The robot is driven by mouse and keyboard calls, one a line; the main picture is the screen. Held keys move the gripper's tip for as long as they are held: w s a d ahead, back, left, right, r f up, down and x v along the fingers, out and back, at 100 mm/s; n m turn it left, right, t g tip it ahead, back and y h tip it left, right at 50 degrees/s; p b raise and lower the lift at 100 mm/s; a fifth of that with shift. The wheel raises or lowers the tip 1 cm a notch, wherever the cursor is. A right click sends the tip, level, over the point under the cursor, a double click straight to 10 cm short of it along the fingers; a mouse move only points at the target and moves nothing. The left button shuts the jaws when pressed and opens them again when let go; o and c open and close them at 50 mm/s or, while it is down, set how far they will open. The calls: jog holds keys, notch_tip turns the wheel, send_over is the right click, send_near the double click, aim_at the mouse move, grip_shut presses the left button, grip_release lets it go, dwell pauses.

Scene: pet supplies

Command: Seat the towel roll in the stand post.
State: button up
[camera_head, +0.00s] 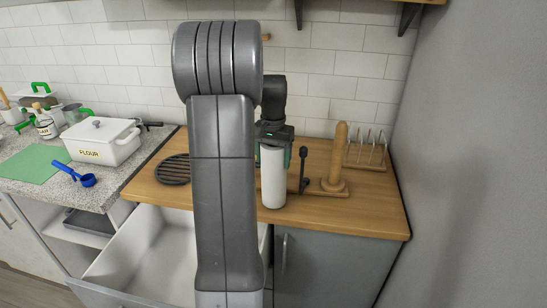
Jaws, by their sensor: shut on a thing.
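The white towel roll (272,180) is upright over the wooden counter. My gripper (273,147) is shut on the top of the roll, coming from above. I cannot tell whether the roll's bottom touches the counter. The wooden stand post (340,152) rises to the right of the roll, on a wooden base, and is bare. A gap separates roll and post. A short dark upright piece (303,172) with a knob stands between them. My arm hides part of the counter left of the roll.
A wooden rack (368,152) stands right of the post, near the grey wall. A round black trivet (173,169) lies at the counter's left. A white flour box (102,140) and a blue scoop (75,175) are on the stone counter. An open white drawer (150,245) juts out below.

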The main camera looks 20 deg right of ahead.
jog(key=shift+f, duration=0.15)
jog(key=shift+f, duration=0.2)
jog(key=o, duration=1.4)
jog(key=shift+r, duration=0.15)
